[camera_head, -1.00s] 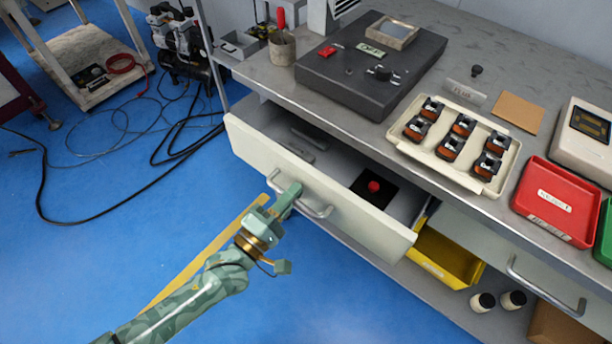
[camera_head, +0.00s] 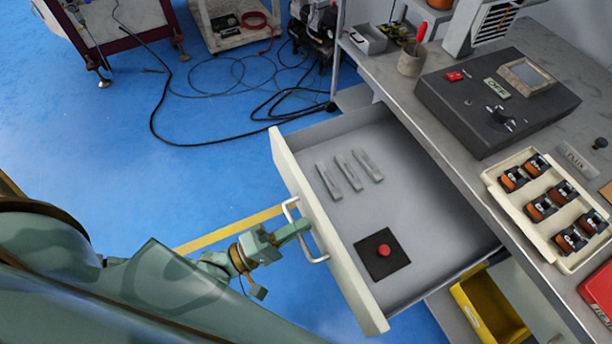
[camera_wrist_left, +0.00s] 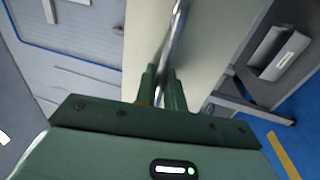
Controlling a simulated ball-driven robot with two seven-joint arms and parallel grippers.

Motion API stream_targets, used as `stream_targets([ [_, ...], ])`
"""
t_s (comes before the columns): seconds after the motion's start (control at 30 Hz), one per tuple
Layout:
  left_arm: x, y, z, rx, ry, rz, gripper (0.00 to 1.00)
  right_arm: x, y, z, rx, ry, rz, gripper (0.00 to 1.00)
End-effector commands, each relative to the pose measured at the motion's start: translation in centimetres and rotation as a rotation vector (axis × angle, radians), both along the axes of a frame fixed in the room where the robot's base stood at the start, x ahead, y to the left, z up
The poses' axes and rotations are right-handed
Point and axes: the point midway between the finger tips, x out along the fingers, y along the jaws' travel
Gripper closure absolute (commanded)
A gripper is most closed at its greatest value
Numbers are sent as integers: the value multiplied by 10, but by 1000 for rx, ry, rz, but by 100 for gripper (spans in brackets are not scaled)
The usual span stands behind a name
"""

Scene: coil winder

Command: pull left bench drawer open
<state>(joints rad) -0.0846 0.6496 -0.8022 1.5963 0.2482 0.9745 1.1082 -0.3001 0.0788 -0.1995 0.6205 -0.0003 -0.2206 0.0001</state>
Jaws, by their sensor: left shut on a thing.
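The left bench drawer (camera_head: 440,205) is pulled well out from under the bench top. Its pale front panel (camera_head: 345,262) carries a metal bar handle (camera_head: 318,258). My left gripper (camera_head: 300,228) is shut on the handle, near the middle of the bar. In the left wrist view the handle (camera_wrist_left: 178,40) runs between the two green fingers (camera_wrist_left: 163,90). Inside the drawer lie several grey bars (camera_head: 347,172) and a black square with a red button (camera_head: 384,250). My right gripper is not in view.
The bench top (camera_head: 455,125) holds a dark control box (camera_head: 470,115) and a cream tray (camera_head: 510,205) of small orange-black parts. A yellow bin (camera_head: 480,315) sits below, right of the drawer. Cables (camera_head: 225,80) lie on the blue floor. Floor left of the drawer is mostly clear.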

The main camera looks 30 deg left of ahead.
Motion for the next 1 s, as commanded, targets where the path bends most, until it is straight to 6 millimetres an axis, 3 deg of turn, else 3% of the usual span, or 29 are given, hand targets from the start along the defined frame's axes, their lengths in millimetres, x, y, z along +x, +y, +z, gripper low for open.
stream_targets([
  [0.33, -2, 0, -2, 3, 3, -2, 100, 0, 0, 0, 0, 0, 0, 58],
  [0.37, -2, 0, -2, 3, 4, -2, 87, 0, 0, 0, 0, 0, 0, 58],
  [0.4, -2, 0, -2, 3, 4, -2, 85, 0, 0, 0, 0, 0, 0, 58],
  [0.87, -1, 1, -1, 1, 1, 0, 85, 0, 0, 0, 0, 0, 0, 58],
  [1.0, -9, 7, -3, 4, 3, -1, 85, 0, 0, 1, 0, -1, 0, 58],
])
